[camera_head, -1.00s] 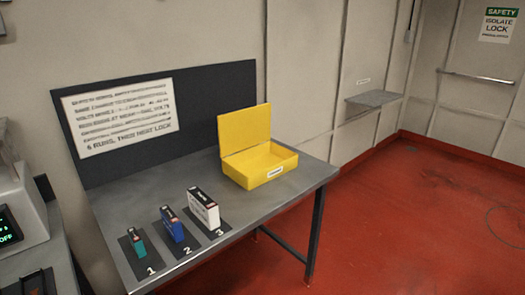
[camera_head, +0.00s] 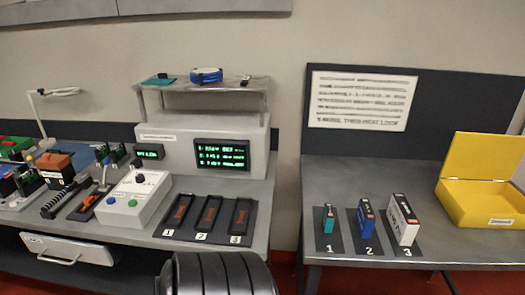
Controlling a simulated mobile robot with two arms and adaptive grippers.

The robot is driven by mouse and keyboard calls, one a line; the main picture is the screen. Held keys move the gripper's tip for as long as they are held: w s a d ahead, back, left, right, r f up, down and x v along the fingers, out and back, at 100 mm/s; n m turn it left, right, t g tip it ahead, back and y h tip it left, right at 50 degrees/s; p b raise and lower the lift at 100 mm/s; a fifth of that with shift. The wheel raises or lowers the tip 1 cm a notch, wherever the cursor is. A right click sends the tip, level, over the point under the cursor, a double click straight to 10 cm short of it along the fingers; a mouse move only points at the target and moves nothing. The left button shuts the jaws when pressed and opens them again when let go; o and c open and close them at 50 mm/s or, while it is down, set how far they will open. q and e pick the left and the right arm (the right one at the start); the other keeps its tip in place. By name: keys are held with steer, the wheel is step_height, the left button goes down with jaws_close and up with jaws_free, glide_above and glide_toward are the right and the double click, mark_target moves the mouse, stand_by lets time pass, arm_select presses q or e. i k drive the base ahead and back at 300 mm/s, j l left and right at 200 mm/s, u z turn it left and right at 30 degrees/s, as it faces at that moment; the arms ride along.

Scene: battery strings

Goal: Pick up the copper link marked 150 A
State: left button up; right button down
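Three narrow copper-coloured pieces lie in black holders on the left bench, numbered 1 to 3. They are the left piece (camera_head: 180,209), the middle piece (camera_head: 209,212) and the right piece (camera_head: 240,216). They look like links, but I cannot read any rating on them, so I cannot tell which is marked 150 A. Neither of my grippers is in view.
A control box (camera_head: 133,198) stands left of the holders, and a grey instrument (camera_head: 205,150) with green displays stands behind them. The right table (camera_head: 400,172) holds three upright boxes on numbered mats and an open yellow case (camera_head: 470,205). A gap separates bench and table.

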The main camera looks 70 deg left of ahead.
mark_target(90, 200)
steer(key=u, duration=3.55)
steer(key=i+j, duration=0.15)
steer(key=i+z, duration=0.05)
